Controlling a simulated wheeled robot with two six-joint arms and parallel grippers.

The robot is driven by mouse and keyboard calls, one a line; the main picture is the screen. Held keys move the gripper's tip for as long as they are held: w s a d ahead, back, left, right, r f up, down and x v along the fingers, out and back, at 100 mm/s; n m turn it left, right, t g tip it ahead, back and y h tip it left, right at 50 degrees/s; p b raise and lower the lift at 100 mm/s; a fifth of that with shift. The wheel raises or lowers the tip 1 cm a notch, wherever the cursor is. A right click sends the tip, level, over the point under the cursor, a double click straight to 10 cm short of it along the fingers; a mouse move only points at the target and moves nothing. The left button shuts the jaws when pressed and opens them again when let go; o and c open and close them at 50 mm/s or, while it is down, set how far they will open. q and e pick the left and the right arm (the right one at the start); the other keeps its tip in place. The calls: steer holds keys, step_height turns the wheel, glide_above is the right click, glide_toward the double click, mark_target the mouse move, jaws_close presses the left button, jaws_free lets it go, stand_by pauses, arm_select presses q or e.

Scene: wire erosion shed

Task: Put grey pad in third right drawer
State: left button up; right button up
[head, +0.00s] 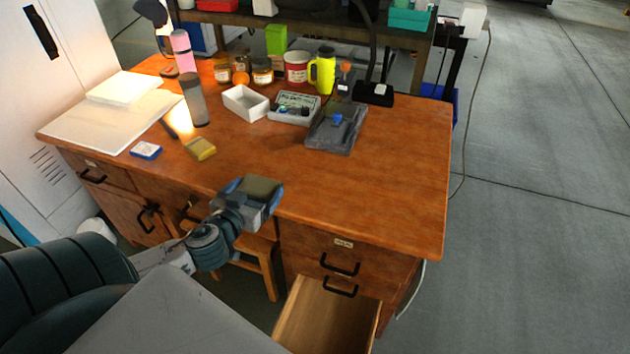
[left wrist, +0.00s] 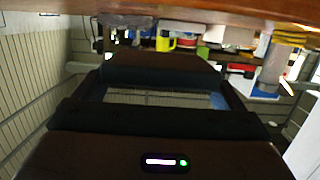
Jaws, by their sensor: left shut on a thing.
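My left gripper (head: 259,193) is shut on the grey pad (head: 264,187), a small flat block with a dull grey-olive top. It holds the pad above the desk's front edge, left of the right-hand drawers. In the left wrist view a dark block (left wrist: 160,70) shows between the fingers, too dark to tell its colour. The right drawer unit has a labelled upper front (head: 310,243) and another handled front below it. Beneath these an open drawer (head: 325,322) is pulled out, its visible wooden floor bare. Its front end is out of frame. My right gripper is not in view.
A wooden stool (head: 265,262) stands under the desk. The desk's right front is clear.

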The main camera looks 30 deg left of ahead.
mark_target(313, 185)
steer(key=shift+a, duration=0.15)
